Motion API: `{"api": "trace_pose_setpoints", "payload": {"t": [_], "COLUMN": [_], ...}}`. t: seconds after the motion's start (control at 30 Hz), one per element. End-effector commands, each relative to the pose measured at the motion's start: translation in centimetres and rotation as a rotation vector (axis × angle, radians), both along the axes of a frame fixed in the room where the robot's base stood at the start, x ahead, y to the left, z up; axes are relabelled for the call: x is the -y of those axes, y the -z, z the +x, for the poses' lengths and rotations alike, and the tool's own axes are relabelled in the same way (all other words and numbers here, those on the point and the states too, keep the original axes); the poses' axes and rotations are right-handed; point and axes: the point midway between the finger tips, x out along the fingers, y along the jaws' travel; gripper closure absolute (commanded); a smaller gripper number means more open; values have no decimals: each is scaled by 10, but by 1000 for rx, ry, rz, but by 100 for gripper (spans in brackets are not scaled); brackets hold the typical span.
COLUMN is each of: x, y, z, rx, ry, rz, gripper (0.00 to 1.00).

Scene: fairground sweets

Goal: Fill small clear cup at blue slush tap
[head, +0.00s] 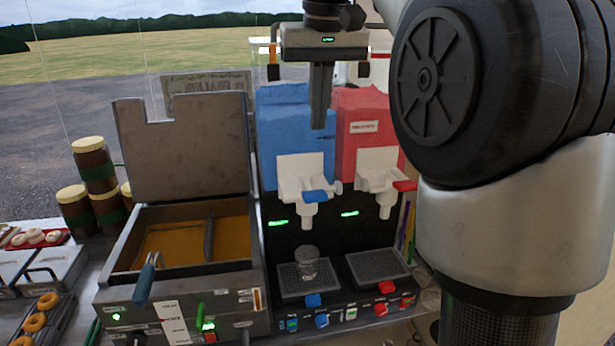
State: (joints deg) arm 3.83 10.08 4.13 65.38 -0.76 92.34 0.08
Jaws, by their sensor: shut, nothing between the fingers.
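The small clear cup (307,264) stands upright on the left drip grate (291,289) of the slush machine. It looks clear, with no blue seen in it. The white blue-slush tap (304,180) with its blue handle (316,197) is above the cup, its spout apart from the rim. The blue slush tank (284,125) is behind the tap. My gripper (319,124) is shut and empty, fingers pointing down, high in front of the blue tank and above the tap.
The red slush tank (368,128) and its tap (382,183) stand to the right, over an empty grate (377,267). A fryer (188,250) with a raised lid (181,150) stands left. Brown jars (95,165) are farther left. My arm hides the right side.

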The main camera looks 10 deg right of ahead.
Motion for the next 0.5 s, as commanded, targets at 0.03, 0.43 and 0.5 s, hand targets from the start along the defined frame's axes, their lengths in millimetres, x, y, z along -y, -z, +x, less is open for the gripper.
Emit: {"api": "trace_pose_setpoints", "payload": {"t": [0.03,0.43,0.5], "x": [0,0,0], "y": [0,38,53], "z": [0,7,10], "rx": [0,-3,-3], "ry": [0,0,0], "rz": [0,0,0], "gripper": [100,100,100]}}
